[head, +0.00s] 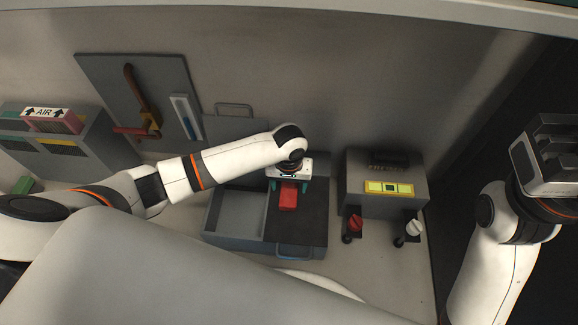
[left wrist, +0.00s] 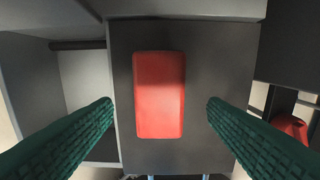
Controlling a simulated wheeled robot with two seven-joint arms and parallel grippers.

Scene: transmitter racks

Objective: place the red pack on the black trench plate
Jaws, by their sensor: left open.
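The red pack (head: 288,197) lies flat on the black trench plate (head: 312,225), on the right part of a grey open-topped box. In the left wrist view the red pack (left wrist: 159,95) is near the middle, with dark plate surface (left wrist: 205,85) around it. My left gripper (head: 290,180) is above the pack, pointing down. Its green fingers in the left wrist view are open, one on each side, clear of the pack, with nothing between them touching. My right gripper (head: 548,155) is raised at the far right; its jaw opening cannot be made out.
The grey box's open compartment (head: 240,215) is left of the plate. A grey unit (head: 385,185) with a yellow panel, a red knob (head: 355,223) and a white knob (head: 413,228) stands to the right. A lever panel (head: 140,95) and an AIR rack (head: 55,150) are at the left.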

